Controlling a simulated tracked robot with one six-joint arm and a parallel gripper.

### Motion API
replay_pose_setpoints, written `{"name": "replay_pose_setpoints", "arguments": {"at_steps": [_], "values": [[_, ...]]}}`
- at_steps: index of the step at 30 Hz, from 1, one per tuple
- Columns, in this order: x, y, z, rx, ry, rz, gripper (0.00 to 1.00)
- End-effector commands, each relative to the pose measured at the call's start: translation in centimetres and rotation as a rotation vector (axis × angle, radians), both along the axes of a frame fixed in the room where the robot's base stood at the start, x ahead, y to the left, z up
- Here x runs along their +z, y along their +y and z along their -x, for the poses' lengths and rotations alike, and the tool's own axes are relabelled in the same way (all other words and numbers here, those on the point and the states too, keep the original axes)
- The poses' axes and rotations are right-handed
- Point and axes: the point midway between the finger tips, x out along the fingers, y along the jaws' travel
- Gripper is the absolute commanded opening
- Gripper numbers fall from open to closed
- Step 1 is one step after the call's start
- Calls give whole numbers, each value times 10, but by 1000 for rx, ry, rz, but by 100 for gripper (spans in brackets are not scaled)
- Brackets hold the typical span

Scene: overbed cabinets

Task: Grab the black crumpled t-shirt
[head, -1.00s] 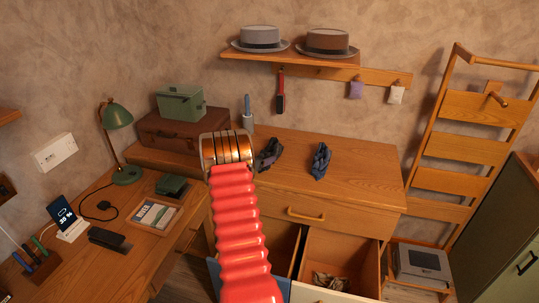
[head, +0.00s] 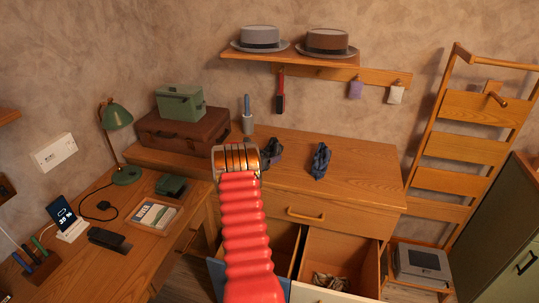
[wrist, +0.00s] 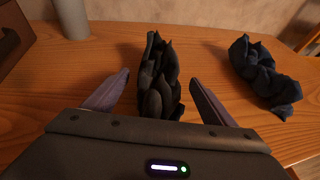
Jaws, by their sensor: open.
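The black crumpled t-shirt (wrist: 158,78) lies on the wooden dresser top, in the middle of the wrist view. In the head view the black t-shirt (head: 272,150) is partly hidden behind the end of my arm. My gripper (wrist: 158,85) is open, with one finger on each side of the near part of the shirt and wood showing between each finger and the cloth. The near end of the shirt is hidden by the gripper body. I cannot tell whether the fingers touch the dresser top.
A dark blue crumpled garment (wrist: 264,73) lies to the right on the dresser top (head: 365,165). A grey cylindrical holder (wrist: 72,18) stands at the back left. A brown suitcase (head: 180,136) lies further left. Two drawers below are open. Wood right of the blue garment is clear.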

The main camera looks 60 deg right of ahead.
Motion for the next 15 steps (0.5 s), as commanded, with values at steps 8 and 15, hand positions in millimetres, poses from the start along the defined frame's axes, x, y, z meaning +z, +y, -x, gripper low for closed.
{"name": "replay_pose_setpoints", "arguments": {"at_steps": [8, 15], "values": [[-3, -7, 0, 1, -1, 0, 78], [-3, -7, 0, 1, -1, 0, 78]]}}
